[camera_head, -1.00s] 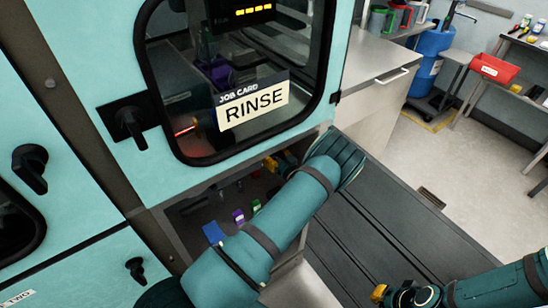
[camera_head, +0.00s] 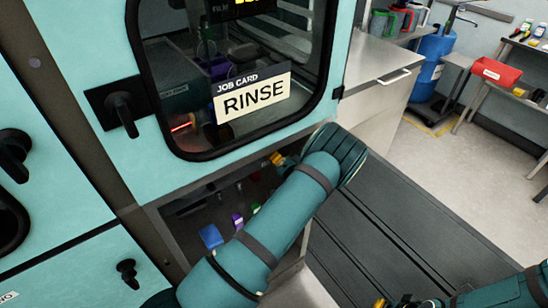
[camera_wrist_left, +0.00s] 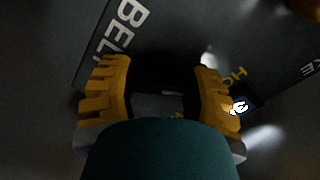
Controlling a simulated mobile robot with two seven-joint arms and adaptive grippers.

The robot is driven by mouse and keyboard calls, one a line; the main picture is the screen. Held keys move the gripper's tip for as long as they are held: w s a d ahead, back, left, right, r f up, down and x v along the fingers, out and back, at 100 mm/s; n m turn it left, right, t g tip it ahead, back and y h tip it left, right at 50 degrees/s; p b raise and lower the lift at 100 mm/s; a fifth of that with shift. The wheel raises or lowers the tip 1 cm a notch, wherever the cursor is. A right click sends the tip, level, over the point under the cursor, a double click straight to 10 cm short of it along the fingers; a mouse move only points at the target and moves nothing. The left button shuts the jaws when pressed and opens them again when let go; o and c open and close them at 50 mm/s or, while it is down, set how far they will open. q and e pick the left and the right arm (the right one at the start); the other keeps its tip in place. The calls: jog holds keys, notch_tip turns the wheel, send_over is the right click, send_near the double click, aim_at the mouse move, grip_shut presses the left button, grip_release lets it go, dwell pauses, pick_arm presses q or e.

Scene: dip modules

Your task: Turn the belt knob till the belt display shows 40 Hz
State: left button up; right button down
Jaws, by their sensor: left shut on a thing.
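The belt knob (camera_wrist_left: 165,68) is a dark shape between my left gripper's yellow fingers in the left wrist view, on a dark panel with large letters "BEL" beside it. My left gripper (camera_wrist_left: 163,95) is shut on it. In the head view the left gripper (camera_head: 277,160) shows only as a yellow fingertip in the recess under the cabinet window; my forearm hides the rest. I cannot make out a belt display reading. A small lit white mark (camera_wrist_left: 240,105) beside the right finger is unreadable. My right gripper (camera_head: 380,303) is barely visible at the bottom edge.
A teal cabinet (camera_head: 110,180) with a window and a card reading "RINSE" (camera_head: 253,94) stands above the recess. A blue block (camera_head: 211,237) and a purple one (camera_head: 237,221) lie in the recess. A grey bench (camera_head: 375,70) and red bin (camera_head: 497,71) stand at the right.

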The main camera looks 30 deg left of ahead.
pick_arm(q)
jog(key=m, duration=0.6)
jog(key=shift+r, duration=0.1)
jog(key=m, duration=0.5)
jog(key=shift+m+p, duration=0.3)
jog(key=shift+m, duration=0.1)
jog(key=o, duration=1.2)
jog(key=shift+r, duration=0.1)
jog(key=v, duration=1.2)
